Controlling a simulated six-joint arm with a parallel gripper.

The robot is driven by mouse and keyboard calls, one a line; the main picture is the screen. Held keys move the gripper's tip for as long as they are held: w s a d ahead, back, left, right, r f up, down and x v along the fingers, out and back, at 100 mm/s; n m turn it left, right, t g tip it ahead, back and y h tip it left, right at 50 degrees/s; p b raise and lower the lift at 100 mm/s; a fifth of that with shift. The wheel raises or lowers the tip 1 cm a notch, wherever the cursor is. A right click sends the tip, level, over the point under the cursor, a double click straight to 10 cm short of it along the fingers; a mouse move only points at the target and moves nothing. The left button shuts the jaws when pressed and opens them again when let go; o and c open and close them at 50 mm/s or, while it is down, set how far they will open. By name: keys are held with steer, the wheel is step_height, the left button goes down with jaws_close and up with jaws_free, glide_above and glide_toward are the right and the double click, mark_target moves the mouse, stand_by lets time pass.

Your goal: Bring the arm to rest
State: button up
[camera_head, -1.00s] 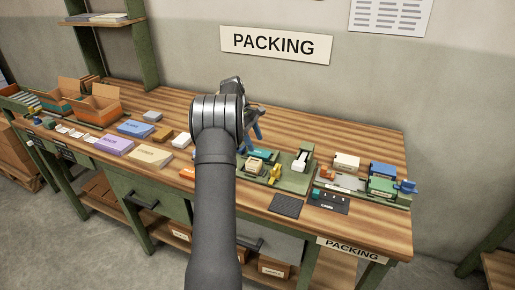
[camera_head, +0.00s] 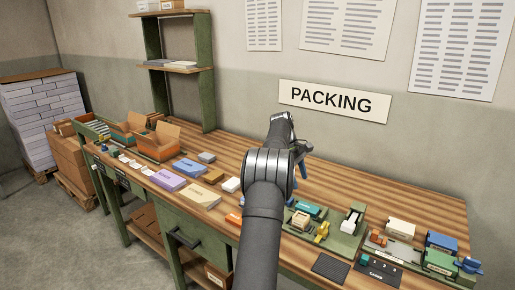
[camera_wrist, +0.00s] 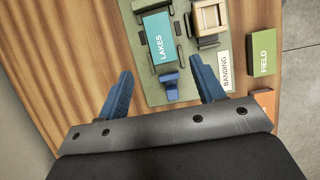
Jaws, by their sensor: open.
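My gripper (camera_head: 301,152) is in the head view above the middle of the wooden bench (camera_head: 400,187), partly hidden behind my own dark arm. In the wrist view its two blue fingers (camera_wrist: 162,72) stand wide apart with nothing held between them. Beyond and below the fingers lies a green tray (camera_wrist: 149,93) with a teal block marked LAKES (camera_wrist: 159,38) and a small blue piece (camera_wrist: 171,86). The fingers look clear of these things, but the height above the bench is hard to tell.
A green box marked FIELD (camera_wrist: 263,52) and a BANDING label (camera_wrist: 225,70) lie right of the fingers. Purple and tan packets (camera_head: 199,194) and open orange cartons (camera_head: 157,148) lie left along the bench. A green shelf post (camera_head: 205,100) stands at the back left.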

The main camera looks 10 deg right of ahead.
mark_target(308, 207)
steer(key=x, duration=1.1)
steer(key=shift+f, duration=0.1)
step_height(308, 207, up, 2)
steer(key=shift+r, duration=1)
